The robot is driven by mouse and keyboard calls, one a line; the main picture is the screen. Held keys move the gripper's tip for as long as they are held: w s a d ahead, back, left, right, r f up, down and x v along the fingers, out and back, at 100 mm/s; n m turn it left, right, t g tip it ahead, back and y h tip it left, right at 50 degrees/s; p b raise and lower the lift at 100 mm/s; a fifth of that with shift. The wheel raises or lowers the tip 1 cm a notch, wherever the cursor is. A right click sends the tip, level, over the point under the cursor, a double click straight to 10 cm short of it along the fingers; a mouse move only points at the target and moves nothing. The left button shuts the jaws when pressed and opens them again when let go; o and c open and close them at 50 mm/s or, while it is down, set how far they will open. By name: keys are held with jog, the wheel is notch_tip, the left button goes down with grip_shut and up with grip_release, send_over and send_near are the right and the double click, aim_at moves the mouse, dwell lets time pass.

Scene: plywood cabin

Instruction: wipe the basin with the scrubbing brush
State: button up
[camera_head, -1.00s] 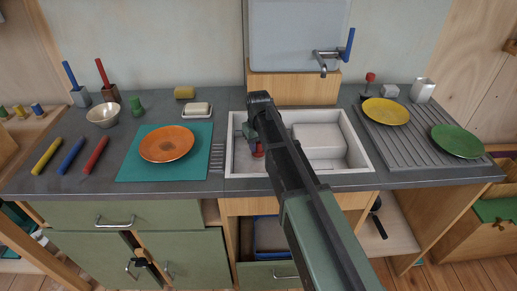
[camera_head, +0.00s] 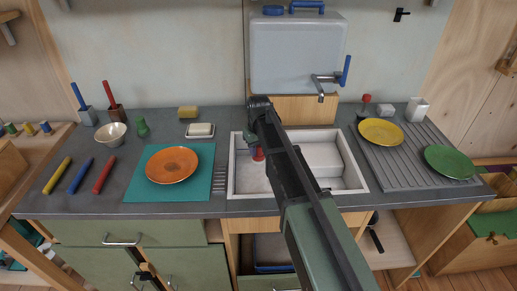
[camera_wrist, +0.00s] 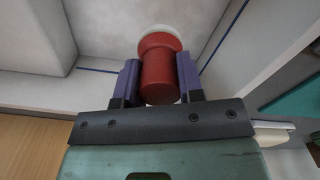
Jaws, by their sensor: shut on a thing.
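My gripper (camera_wrist: 159,82) is shut on the red handle of the scrubbing brush (camera_wrist: 159,65), with a purple finger on each side in the wrist view. A pale round part of the brush shows beyond the handle. In the head view, only a bit of the red brush (camera_head: 258,154) shows beside my arm, inside the left part of the white basin (camera_head: 233,180). The gripper itself is mostly hidden behind my arm there. The brush is over or on the basin floor; I cannot tell if it touches.
A raised white block (camera_head: 318,158) fills the basin's right part. An orange plate (camera_head: 172,165) on a teal mat (camera_head: 205,160) lies left; a yellow plate (camera_head: 380,131) and green plate (camera_head: 449,160) lie right on the ribbed drainer (camera_head: 405,163).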

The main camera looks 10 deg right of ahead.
notch_tip(320, 180, up, 3)
jog(key=p, duration=0.2)
jog(key=shift+p, duration=0.35)
dwell(0.4)
